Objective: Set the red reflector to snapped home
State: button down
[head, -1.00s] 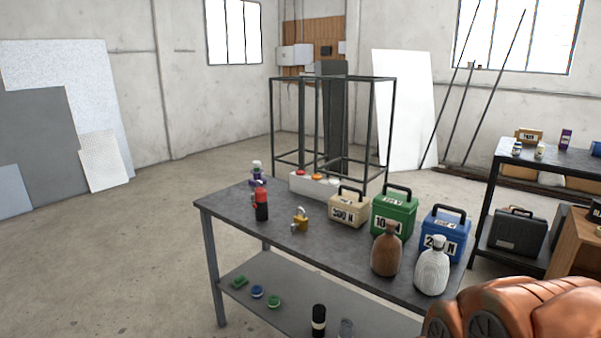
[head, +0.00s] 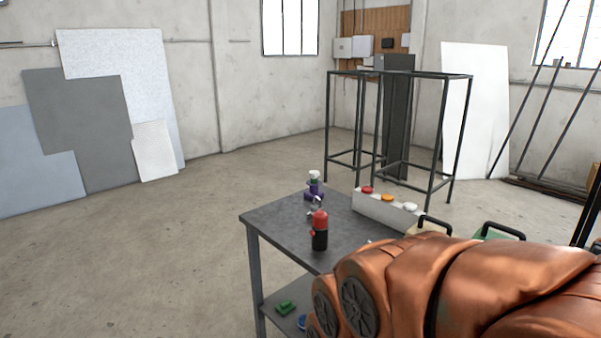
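What looks like the red reflector is a small red disc (head: 367,189) at the left end of a pale block (head: 385,210). The block stands on the dark table (head: 280,225) and also bears an orange disc (head: 387,197) and a white disc (head: 410,207). I cannot tell whether the red disc is seated fully or sits proud. My copper-coloured arm fills the lower right and hides much of the table. My gripper is not in view.
A red and black bottle-like object (head: 320,231) and a purple item with a pale top (head: 314,188) stand on the table. A black frame (head: 327,120) rises behind. Black handles (head: 503,230) show above my arm. The floor at left is clear.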

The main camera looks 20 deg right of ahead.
aim_at(366, 189)
jog(key=z, duration=0.2)
jog(key=i, duration=1.7)
jog(key=z, duration=0.6)
